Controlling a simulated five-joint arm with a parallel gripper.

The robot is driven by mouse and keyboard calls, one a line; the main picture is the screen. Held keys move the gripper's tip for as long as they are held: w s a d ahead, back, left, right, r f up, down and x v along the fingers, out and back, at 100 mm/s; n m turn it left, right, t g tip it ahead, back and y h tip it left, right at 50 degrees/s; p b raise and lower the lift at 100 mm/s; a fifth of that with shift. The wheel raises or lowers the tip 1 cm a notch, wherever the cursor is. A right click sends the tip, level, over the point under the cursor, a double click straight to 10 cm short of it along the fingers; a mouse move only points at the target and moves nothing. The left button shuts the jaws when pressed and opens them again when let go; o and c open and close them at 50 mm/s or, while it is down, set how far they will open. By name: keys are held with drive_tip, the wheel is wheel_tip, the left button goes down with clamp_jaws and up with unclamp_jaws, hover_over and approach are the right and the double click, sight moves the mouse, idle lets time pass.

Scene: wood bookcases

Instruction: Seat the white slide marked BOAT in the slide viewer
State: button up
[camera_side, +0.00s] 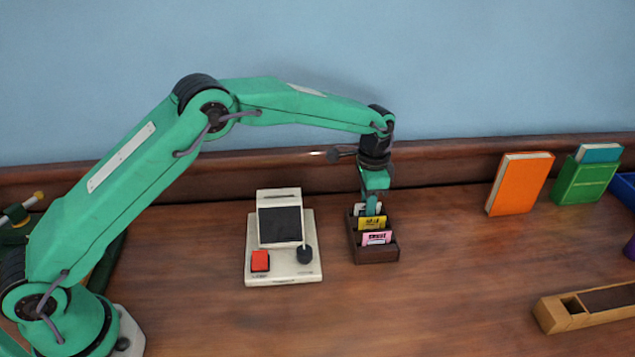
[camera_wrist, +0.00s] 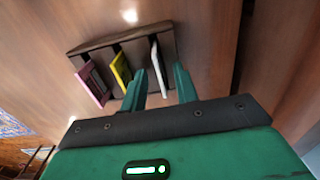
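The slide viewer (camera_side: 283,272), cream with a dark screen, a red button and a black knob, stands on the desk left of the rack. A dark wooden rack (camera_side: 376,256) holds a white slide (camera_side: 362,208) at the back, a yellow slide (camera_side: 371,222) in the middle and a pink slide (camera_side: 376,238) in front. My gripper (camera_side: 373,203) is down at the rack's back slot. In the wrist view my gripper (camera_wrist: 163,80) has its fingers apart, one on each side of the white slide (camera_wrist: 158,68), with gaps visible. The white slide's marking cannot be read.
An orange book (camera_side: 519,184) and a green box (camera_side: 585,181) with a blue-green item in it stand at the back right. A wooden box (camera_side: 590,305) lies at the front right. The desk right of the rack is clear.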

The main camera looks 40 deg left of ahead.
drive_tip(key=shift+c, duration=0.4)
clamp_jaws()
drive_tip(key=shift+r, duration=0.1)
drive_tip(key=shift+r, duration=0.8)
wheel_tip(320, 180, up, 2)
drive_tip(key=shift+r, duration=0.1)
drive_tip(key=s+d+r, duration=0.7)
drive_tip(key=s, duration=0.1)
drive_tip(key=shift+s+d, duration=0.35)
drive_tip(key=shift+d, duration=0.05)
